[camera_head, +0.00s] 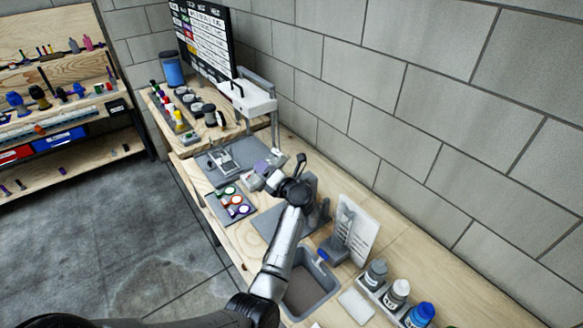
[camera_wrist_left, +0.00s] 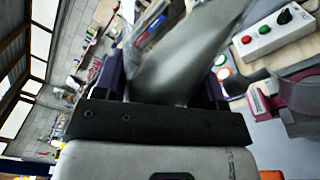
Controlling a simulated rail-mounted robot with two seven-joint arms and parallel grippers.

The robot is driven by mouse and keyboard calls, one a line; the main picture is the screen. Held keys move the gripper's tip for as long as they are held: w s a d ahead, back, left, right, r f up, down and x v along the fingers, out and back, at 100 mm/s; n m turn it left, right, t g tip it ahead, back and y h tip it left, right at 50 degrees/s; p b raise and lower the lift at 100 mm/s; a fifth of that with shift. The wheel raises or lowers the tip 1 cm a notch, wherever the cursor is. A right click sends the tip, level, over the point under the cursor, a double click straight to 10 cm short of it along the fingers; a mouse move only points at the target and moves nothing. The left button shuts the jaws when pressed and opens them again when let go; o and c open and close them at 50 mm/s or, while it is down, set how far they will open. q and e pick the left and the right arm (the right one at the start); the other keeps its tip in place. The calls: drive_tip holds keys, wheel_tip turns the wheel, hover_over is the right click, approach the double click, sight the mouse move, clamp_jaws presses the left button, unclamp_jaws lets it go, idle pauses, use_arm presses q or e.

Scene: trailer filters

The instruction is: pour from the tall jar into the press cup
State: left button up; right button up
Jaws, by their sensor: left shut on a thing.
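My left gripper (camera_head: 258,181) is over the middle of the workbench at the end of my arm. In the left wrist view the gripper (camera_wrist_left: 160,92) is shut on a smooth grey vessel, which I take for the tall jar (camera_wrist_left: 182,62). It looks tilted across the fingers; its mouth and contents do not show. A small mauve-grey piece (camera_head: 262,166) shows just beyond the gripper in the head view. I cannot make out the press cup for certain. My right gripper is not in view.
A tray with coloured round pieces (camera_head: 232,204) lies left of my gripper. A white framed machine (camera_head: 250,97) stands behind. A grey sink-like bin (camera_head: 308,286), an upright white sheet (camera_head: 357,235) and several bottles (camera_head: 397,291) are nearer. A button box (camera_wrist_left: 275,32) shows in the wrist view.

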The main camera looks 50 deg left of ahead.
use_arm(q)
drive_tip(key=shift+r, duration=0.2)
drive_tip(key=shift+r+m+p, duration=0.25)
drive_tip(key=shift+m+p, duration=0.25)
drive_tip(key=shift+p, duration=0.55)
drive_tip(key=shift+p, duration=0.3)
drive_tip(key=shift+m+p, duration=0.4)
drive_tip(key=shift+m, duration=0.1)
idle(0.9)
drive_tip(key=shift+f, duration=0.1)
drive_tip(key=shift+m+p, duration=0.3)
idle(0.7)
idle(0.8)
drive_tip(key=shift+w+m, duration=0.15)
drive_tip(key=shift+m, duration=0.15)
idle(0.3)
